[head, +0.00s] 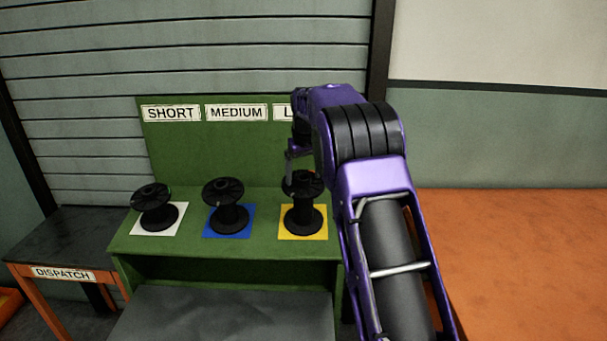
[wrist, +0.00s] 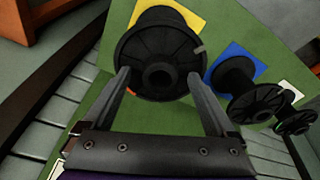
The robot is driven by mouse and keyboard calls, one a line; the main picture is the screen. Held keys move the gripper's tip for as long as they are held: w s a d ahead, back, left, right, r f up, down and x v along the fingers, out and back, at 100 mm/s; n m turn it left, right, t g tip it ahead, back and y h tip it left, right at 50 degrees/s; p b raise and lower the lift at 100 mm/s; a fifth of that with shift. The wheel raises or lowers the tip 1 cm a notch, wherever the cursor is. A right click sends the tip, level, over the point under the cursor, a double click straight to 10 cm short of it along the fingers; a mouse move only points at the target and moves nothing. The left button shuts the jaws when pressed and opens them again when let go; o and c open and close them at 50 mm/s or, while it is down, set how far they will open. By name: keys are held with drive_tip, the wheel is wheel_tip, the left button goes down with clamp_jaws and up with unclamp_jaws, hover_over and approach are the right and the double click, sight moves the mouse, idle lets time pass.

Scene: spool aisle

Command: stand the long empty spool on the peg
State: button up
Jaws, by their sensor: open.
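The long spool is black and stands upright on a yellow square (head: 318,234) on the green stand, under the partly hidden label starting with "L". Its upper flange (head: 303,186) and core show in the head view. In the wrist view the same spool (wrist: 150,48) fills the top middle, with its dark centre hole facing the camera. My gripper (wrist: 158,78) is open, with one finger at each side of the spool's flange; I cannot tell whether they touch it. In the head view my arm hides most of the gripper. I cannot make out a peg.
A spool (head: 155,208) on white, under SHORT, and one (head: 228,206) on blue, under MEDIUM, stand left on the green stand (head: 140,245). The dark-topped DISPATCH table (head: 65,240) is far left. An orange surface (head: 520,240) at right looks bare.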

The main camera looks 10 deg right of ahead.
drive_tip(key=p+v, duration=0.1)
drive_tip(key=v, duration=1.6)
drive_tip(key=shift+r+p, duration=0.2)
drive_tip(key=shift+p, duration=0.2)
drive_tip(key=shift+s, duration=0.1)
